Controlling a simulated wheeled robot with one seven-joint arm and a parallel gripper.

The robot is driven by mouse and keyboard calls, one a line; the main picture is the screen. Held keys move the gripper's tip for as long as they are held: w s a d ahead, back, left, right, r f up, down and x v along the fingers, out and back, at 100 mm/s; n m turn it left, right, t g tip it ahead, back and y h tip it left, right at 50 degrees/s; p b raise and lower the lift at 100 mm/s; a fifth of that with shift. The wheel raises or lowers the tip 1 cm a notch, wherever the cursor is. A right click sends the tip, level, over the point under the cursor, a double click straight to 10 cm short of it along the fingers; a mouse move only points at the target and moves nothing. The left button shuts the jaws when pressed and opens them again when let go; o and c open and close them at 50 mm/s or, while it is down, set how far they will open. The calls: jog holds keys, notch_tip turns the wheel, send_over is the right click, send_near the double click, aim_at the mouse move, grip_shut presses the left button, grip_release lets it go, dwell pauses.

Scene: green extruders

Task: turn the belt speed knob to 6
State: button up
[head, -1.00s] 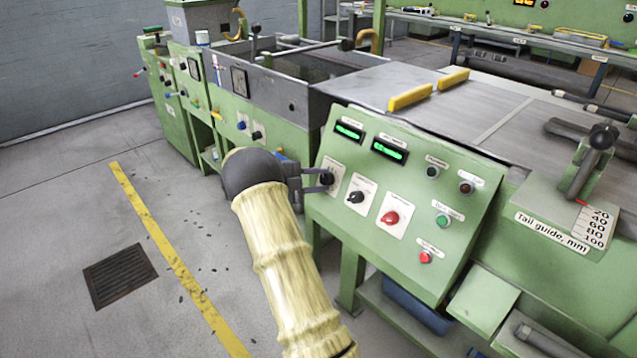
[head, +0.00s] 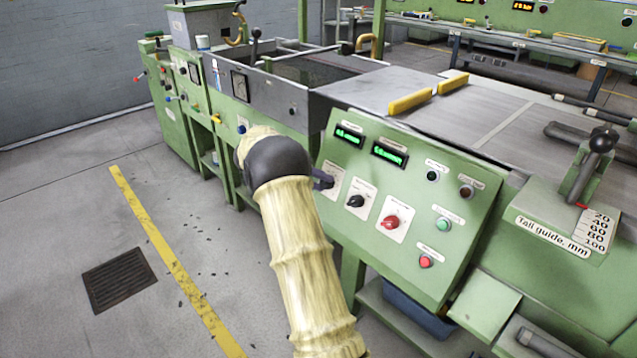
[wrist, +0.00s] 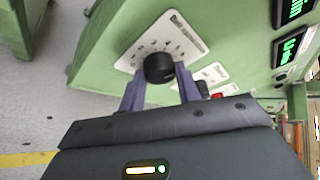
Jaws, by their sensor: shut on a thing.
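The belt speed knob (wrist: 159,68) is a black round knob on a white dial plate (wrist: 172,32) at the left of the sloped green panel. My gripper (wrist: 160,84) is shut on the knob, with one finger on each side of it in the wrist view. The plate's label is too blurred to read for sure, and the knob's pointer is not clear. In the head view my arm covers most of my gripper (head: 318,180), and the dial plate (head: 334,181) shows just beside it.
A second black knob (head: 356,201) and a red knob (head: 391,222) sit to the right on the panel. Green displays (head: 389,153) are above. Several buttons (head: 425,261) are further right. A tail guide lever (head: 590,165) stands at far right.

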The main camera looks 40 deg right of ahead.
jog(key=shift+m+y, duration=0.3)
jog(key=shift+m, duration=0.2)
jog(key=shift+f, duration=0.1)
jog(key=shift+s, duration=0.1)
jog(key=o, duration=1)
jog(key=shift+c, duration=0.2)
jog(key=p+v, duration=0.4)
jog(key=v, duration=1.3)
jog(key=shift+a+r+p, duration=0.2)
jog(key=shift+r+p, duration=0.1)
jog(key=shift+p, duration=0.1)
